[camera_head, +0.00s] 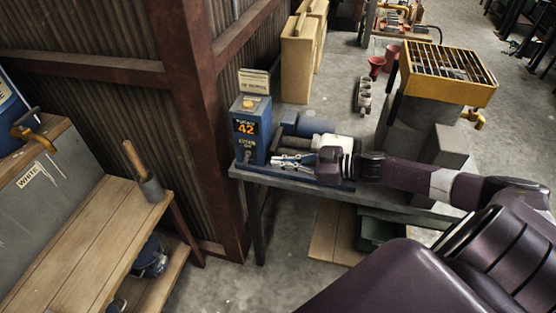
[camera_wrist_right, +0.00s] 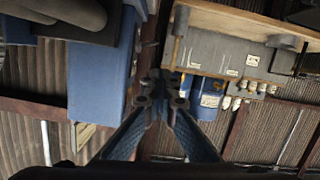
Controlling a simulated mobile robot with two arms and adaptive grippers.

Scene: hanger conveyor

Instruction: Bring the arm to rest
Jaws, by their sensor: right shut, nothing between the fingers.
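My right arm comes in from the right in the head view and reaches over the grey metal bench (camera_head: 400,205). Its gripper (camera_head: 282,161) points left, in front of the blue box with the orange number 42 (camera_head: 250,128), and looks empty. I cannot tell whether it touches the box. In the right wrist view the fingers (camera_wrist_right: 161,90) are closed together at the tips with nothing held between them. A blue surface (camera_wrist_right: 100,75) lies close on the left of the fingers there. My left gripper is in neither view.
A blue and white cylindrical machine (camera_head: 318,130) lies right behind the gripper. A yellow grated tray (camera_head: 448,72) stands at the back right. A rusty post (camera_head: 200,100) rises left of the bench. A wooden bench (camera_head: 95,240) is at the left, with open floor between.

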